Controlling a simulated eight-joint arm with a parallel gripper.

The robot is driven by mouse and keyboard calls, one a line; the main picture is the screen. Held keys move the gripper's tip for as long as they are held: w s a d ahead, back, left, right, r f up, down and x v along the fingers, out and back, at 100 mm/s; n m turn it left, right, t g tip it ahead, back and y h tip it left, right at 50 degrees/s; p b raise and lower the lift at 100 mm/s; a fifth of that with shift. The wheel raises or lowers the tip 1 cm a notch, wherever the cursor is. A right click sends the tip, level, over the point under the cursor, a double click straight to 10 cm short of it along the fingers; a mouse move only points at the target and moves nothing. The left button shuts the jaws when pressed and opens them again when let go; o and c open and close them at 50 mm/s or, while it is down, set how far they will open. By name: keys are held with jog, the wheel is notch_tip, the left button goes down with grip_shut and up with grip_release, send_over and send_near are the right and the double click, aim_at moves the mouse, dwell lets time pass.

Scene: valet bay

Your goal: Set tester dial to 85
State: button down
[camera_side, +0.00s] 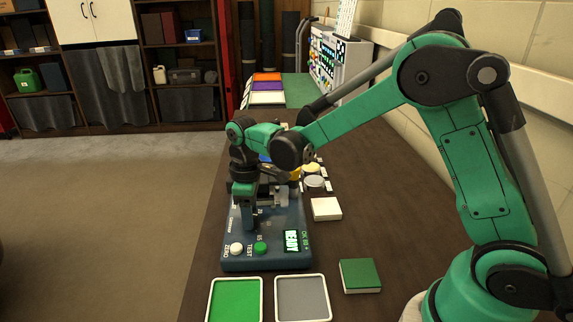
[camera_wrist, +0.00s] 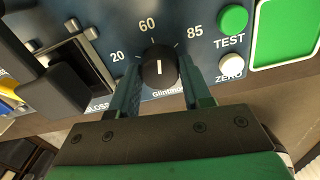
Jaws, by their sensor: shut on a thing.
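The dark blue tester (camera_side: 268,262) stands on the bench below my gripper in the side view. Its black dial (camera_wrist: 160,72) is in the wrist view, with a white pointer line directed upward, roughly at the 60 mark. The scale shows 20 to the left, 60 at the top and 85 to the right. My gripper (camera_wrist: 160,85) is shut on the dial, one finger on each side. In the side view my gripper (camera_side: 250,222) hides the dial. The tester's lit green display (camera_side: 291,240) is too small to read surely.
The green TEST button (camera_wrist: 233,18) and white ZERO button (camera_wrist: 231,64) sit right of the dial. A slot with a black part (camera_wrist: 55,85) lies left. A green tray (camera_side: 210,302), a grey tray (camera_side: 302,300), a green-topped block (camera_side: 360,275) and a white block (camera_side: 326,209) are nearby.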

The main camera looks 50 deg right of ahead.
jog(key=m, duration=0.4)
jog(key=shift+m, duration=0.3)
jog(key=m, duration=0.4)
jog(key=shift+m, duration=0.3)
jog(key=shift+c, duration=2)
grip_release()
jog(key=shift+r, duration=2.85)
